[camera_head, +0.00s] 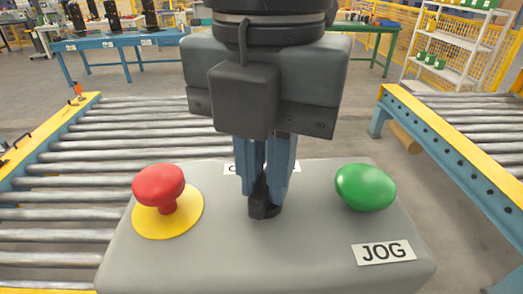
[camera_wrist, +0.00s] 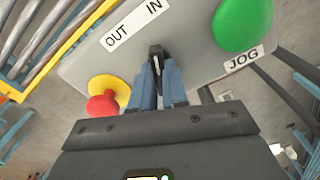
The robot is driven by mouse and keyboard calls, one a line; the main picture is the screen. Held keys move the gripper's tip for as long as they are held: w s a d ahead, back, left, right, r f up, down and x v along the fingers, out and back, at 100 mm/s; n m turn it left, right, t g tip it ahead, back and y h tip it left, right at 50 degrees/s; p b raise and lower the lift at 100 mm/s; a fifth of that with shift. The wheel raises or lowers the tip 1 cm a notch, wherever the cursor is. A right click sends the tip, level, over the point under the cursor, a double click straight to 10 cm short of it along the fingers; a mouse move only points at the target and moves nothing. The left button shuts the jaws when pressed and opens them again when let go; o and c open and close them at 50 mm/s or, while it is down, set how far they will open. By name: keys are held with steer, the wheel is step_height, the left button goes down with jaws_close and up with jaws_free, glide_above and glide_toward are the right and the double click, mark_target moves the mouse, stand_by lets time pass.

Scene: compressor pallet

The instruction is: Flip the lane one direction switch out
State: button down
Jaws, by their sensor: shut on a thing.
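The direction switch (camera_head: 259,207) is a black lever on a grey control box (camera_head: 290,240). It also shows in the wrist view (camera_wrist: 155,55). My gripper (camera_head: 266,183) points down over the box, with its two blue-grey fingers shut on the switch lever from either side. The wrist view shows my gripper (camera_wrist: 160,78) with the lever between the fingers. An OUT label (camera_wrist: 116,39) and an IN label (camera_wrist: 153,7) are on the box by the switch. In the head view the fingers hide most of these labels. I cannot tell which way the lever leans.
A red mushroom button (camera_head: 158,184) on a yellow disc stands left of the switch. A green button (camera_head: 365,187) with a JOG label (camera_head: 384,252) stands to the right. Roller conveyors (camera_head: 130,130) lie behind and left, and another conveyor (camera_head: 470,130) is at the right.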

steer(key=shift+f, duration=0.15)
steer(key=n+b, duration=0.3)
steer(key=b, duration=0.1)
steer(key=shift+f, duration=0.2)
steer(key=n+b, duration=0.2)
steer(key=b, duration=0.1)
steer(key=shift+r+n, duration=0.1)
steer(key=shift+n, duration=0.2)
steer(key=n+b, duration=0.2)
steer(key=n, duration=0.1)
steer(key=shift+r+n+b, duration=0.1)
steer(key=shift+n+b, duration=0.2)
steer(key=shift+n, duration=0.1)
steer(key=shift+r+n+b, duration=0.15)
steer(key=shift+n+b, duration=0.7)
steer(key=shift+n, duration=1.35)
steer(key=c, duration=1.1)
jaws_free()
steer(key=shift+c, duration=0.2)
steer(key=shift+r, duration=0.1)
